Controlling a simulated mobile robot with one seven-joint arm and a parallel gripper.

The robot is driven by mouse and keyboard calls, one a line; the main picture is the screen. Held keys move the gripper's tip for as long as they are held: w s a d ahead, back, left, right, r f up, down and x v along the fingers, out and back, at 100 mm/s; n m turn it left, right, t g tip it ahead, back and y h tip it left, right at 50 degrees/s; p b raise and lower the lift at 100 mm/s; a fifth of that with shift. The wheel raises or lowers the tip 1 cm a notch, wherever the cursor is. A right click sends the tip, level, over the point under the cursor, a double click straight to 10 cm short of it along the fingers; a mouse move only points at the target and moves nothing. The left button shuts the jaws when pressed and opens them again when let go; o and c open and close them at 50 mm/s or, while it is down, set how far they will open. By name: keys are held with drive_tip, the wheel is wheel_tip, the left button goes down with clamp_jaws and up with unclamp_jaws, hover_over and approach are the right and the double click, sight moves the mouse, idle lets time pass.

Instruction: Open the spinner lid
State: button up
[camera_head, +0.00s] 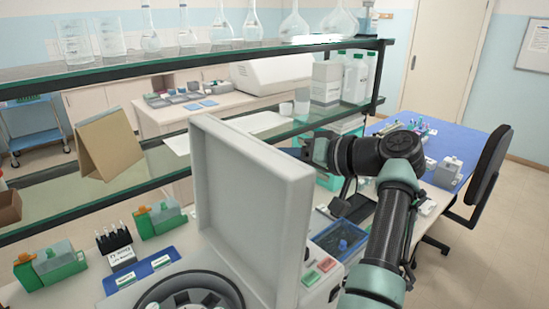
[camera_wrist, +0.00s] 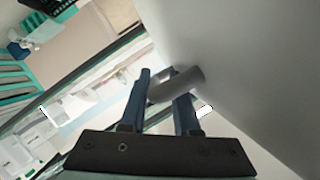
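The spinner (camera_head: 190,295) stands at the front of the bench, with its round rotor chamber uncovered. Its light grey lid (camera_head: 245,205) stands raised, roughly upright. My gripper (camera_head: 318,150) is at the right of the lid, near its upper right edge, partly out of clear sight. In the wrist view the lid (camera_wrist: 255,70) fills the right side. A short grey cylindrical handle (camera_wrist: 180,85) lies across the fingertips of my gripper (camera_wrist: 163,100). The fingers stand apart with a visible gap. I cannot tell whether either finger touches the handle.
A glass shelf (camera_head: 150,78) with glassware runs behind the lid. Green slide boxes (camera_head: 55,265) and a black rack (camera_head: 115,240) stand left of the spinner. A blue tray (camera_head: 340,238) is right of the lid, below my arm. A black chair (camera_head: 485,180) is farther right.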

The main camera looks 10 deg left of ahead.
drive_tip(key=b+v, duration=0.4)
drive_tip(key=v, duration=0.8)
drive_tip(key=shift+b, duration=0.3)
wheel_tip(320, 180, up, 5)
drive_tip(key=w+d+m+t+h, duration=0.15)
drive_tip(key=m+t+h, duration=0.25)
drive_tip(key=t+h, duration=0.55)
drive_tip(key=s+r+t+h, duration=0.1)
drive_tip(key=s+r+t, duration=0.3)
drive_tip(key=s, duration=0.4)
drive_tip(key=s+a+r+m+t+h, duration=0.1)
drive_tip(key=s+r+t, duration=0.3)
drive_tip(key=s+r, duration=0.2)
drive_tip(key=s+a+r+t+h, duration=0.1)
drive_tip(key=s+r+t, duration=0.3)
drive_tip(key=s, duration=0.5)
drive_tip(key=shift+s+r+h, duration=0.3)
drive_tip(key=shift+r+h, duration=0.15)
drive_tip(key=shift+r, duration=0.05)
